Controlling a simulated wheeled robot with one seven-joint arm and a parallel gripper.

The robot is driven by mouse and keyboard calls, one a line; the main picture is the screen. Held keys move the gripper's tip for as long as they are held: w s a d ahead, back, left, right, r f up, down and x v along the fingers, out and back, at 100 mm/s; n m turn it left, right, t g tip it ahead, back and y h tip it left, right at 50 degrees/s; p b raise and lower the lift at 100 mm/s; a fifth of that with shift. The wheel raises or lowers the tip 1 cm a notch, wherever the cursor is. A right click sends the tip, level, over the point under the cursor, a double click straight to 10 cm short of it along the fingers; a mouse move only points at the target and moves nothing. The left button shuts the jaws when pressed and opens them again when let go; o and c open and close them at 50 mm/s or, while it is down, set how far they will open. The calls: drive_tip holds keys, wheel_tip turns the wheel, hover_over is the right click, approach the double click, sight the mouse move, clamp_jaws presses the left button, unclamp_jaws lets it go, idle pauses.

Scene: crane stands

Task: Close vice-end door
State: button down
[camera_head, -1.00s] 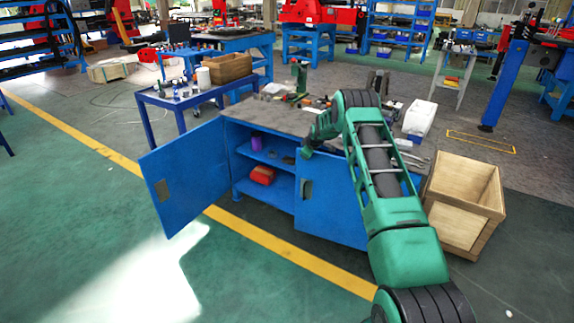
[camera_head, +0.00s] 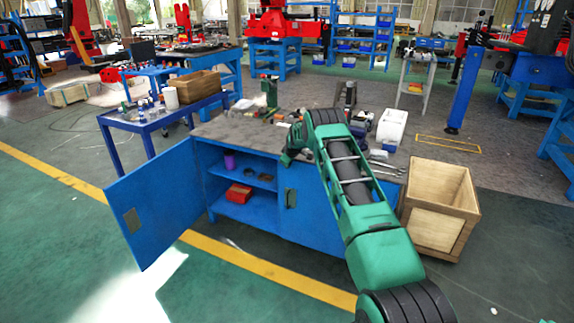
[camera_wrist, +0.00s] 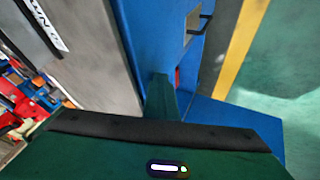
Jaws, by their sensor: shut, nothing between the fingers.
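A blue cabinet bench (camera_head: 235,133) stands ahead with a grey top. Its left door (camera_head: 158,205) stands wide open, swung out toward the front left. Its right door (camera_head: 310,215) looks shut or nearly shut, with a dark handle near its left edge. My gripper (camera_head: 289,158) is shut and empty at the front edge of the top, by the right door's upper left corner. In the wrist view its finger (camera_wrist: 163,98) is beside a blue panel; contact cannot be told.
A red box (camera_head: 239,193) and a purple cup (camera_head: 229,161) are on the shelves inside. A wooden crate (camera_head: 440,208) stands right of the bench, a blue side table (camera_head: 150,122) to its left. Green floor in front is clear, crossed by a yellow line.

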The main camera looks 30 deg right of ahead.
drive_tip(key=shift+w+d+r, duration=0.2)
drive_tip(key=shift+d+r, duration=0.45)
drive_tip(key=shift+d, duration=0.3)
drive_tip(key=s+a+f, duration=0.1)
drive_tip(key=a+f, duration=0.2)
drive_tip(key=a+v, duration=0.1)
drive_tip(key=v, duration=1.1)
drive_tip(key=shift+s+a, duration=0.3)
drive_tip(key=shift+a, duration=0.05)
